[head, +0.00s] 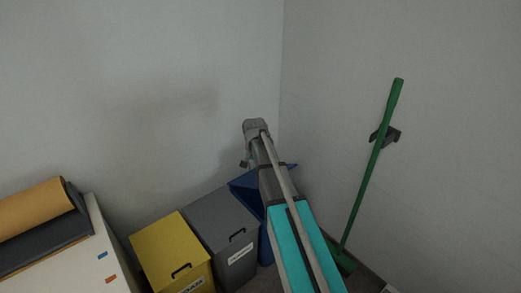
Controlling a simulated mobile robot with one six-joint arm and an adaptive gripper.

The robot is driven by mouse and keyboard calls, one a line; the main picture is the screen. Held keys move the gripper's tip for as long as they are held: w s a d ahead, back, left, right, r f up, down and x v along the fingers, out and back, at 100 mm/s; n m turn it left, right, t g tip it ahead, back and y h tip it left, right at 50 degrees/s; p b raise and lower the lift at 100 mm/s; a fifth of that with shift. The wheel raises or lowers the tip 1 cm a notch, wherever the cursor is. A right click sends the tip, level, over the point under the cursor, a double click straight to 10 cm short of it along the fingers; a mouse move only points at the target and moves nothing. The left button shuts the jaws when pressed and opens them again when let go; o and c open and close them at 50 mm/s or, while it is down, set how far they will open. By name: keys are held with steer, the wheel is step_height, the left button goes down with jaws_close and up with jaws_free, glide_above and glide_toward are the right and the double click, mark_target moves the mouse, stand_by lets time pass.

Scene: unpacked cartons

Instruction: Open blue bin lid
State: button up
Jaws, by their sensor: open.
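The blue bin (265,246) stands at the right end of a row of bins, near the wall corner. My arm crosses in front of it and hides most of its top. Blue surfaces of its upper part (246,187) show left of the arm, and a blue corner shows to the right. I cannot tell how far the lid is raised. My gripper (245,162) is open, small and partly hidden at the far end of the arm, over the back of the blue bin. I cannot tell whether it touches the lid.
A grey bin (215,219) with a handle stands left of the blue one, and a yellow bin (168,247) beyond it. A green broom (371,172) hangs on the right wall. Walls close off the back and right.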

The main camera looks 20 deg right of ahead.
steer(key=s+a+n, duration=0.3)
steer(key=s+a, duration=0.1)
steer(key=s, duration=0.7)
steer(key=s+a+n, duration=0.4)
steer(key=s, duration=0.6)
steer(key=shift+s+a+n, duration=0.25)
steer(key=shift+s+n, duration=0.05)
steer(key=shift+s, duration=0.1)
steer(key=shift+d, duration=0.1)
